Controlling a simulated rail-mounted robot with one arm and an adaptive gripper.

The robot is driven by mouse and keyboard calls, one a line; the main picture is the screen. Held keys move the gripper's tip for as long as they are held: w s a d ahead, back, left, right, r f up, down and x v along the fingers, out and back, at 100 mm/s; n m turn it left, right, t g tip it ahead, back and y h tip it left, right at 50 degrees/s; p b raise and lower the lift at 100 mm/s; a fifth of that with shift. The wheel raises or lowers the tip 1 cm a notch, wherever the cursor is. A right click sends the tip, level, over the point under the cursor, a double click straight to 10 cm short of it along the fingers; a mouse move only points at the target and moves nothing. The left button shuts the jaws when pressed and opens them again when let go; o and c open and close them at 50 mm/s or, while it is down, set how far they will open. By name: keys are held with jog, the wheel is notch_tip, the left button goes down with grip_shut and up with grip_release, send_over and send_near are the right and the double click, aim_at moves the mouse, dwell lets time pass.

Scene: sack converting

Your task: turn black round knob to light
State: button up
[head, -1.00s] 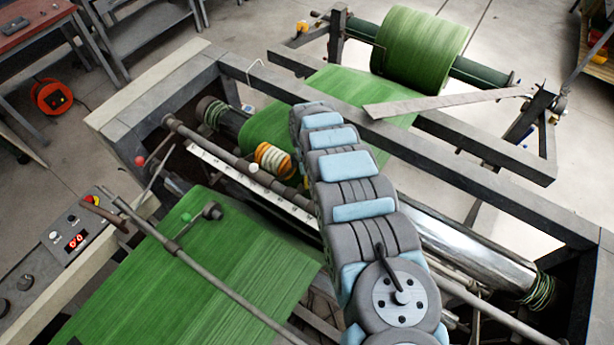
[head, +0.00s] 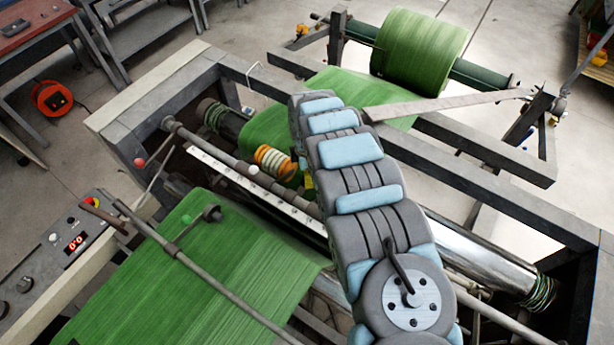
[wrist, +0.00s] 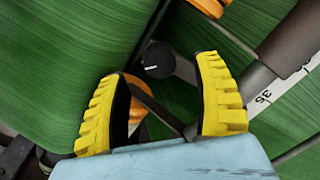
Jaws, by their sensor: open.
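In the wrist view a black round knob (wrist: 157,60) with a short white pointer line sits on a grey mount, beside green woven sheet. No lettering around it is readable. My gripper (wrist: 158,76) has two yellow ribbed fingers spread apart, one on each side of the knob's position in the picture. Nothing is held between them. How far the fingertips stand from the knob, I cannot tell. In the head view my arm hides the knob and nearly all of my gripper; only a bit of yellow (head: 308,181) shows.
A grey bar (wrist: 285,45) and a white scale strip (wrist: 265,96) lie right of my gripper. Orange rings (head: 272,160) are close to my arm. A control panel (head: 70,240) with a red display is at left. A green roll (head: 415,50) stands at the back.

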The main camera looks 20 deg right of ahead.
notch_tip(320, 180, up, 8)
jog(key=shift+r, duration=0.2)
dwell(0.4)
dwell(0.4)
